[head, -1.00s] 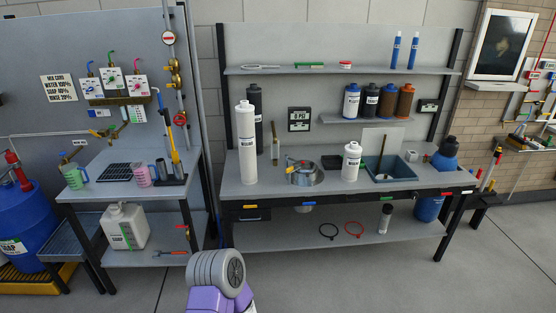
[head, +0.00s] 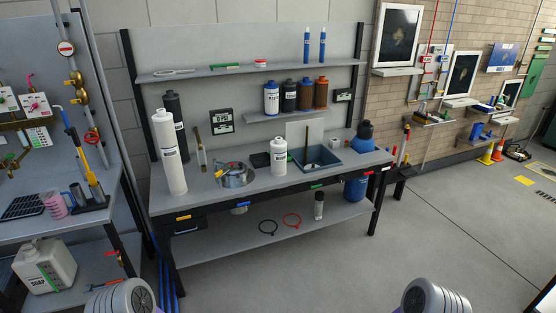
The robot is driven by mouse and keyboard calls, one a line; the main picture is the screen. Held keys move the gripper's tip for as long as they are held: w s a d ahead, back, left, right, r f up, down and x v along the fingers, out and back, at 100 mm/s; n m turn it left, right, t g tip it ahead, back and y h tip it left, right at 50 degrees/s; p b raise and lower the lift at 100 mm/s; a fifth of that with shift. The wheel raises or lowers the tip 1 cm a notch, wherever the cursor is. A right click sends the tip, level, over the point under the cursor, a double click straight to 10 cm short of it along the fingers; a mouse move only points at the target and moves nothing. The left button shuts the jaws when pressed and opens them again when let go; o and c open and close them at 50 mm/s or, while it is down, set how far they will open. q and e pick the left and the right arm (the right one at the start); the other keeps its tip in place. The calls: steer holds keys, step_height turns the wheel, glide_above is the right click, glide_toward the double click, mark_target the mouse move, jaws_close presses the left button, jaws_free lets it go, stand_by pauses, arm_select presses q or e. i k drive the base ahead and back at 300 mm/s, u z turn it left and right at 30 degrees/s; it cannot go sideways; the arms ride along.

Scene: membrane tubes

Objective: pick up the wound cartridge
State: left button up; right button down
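A tall white cylinder (head: 170,158) with a small label stands upright at the left end of the grey workbench (head: 255,203). A dark cylinder (head: 177,115) stands just behind it and is partly hidden by it. The labels are too small to read, so I cannot tell for sure which one is the wound cartridge. Rounded grey parts of my two arms show at the bottom edge, well short of the bench. Neither gripper is in view, and nothing touches the cylinders.
A metal pot (head: 236,178), a white bottle (head: 278,158) and a blue-green tray (head: 333,163) stand on the bench. Several bottles (head: 305,94) stand on a small shelf. Another bench (head: 75,218) is close on the left.

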mark_target(278, 146)
steer(key=z, duration=0.5)
steer(key=i, duration=2.25)
steer(key=u, duration=1.05)
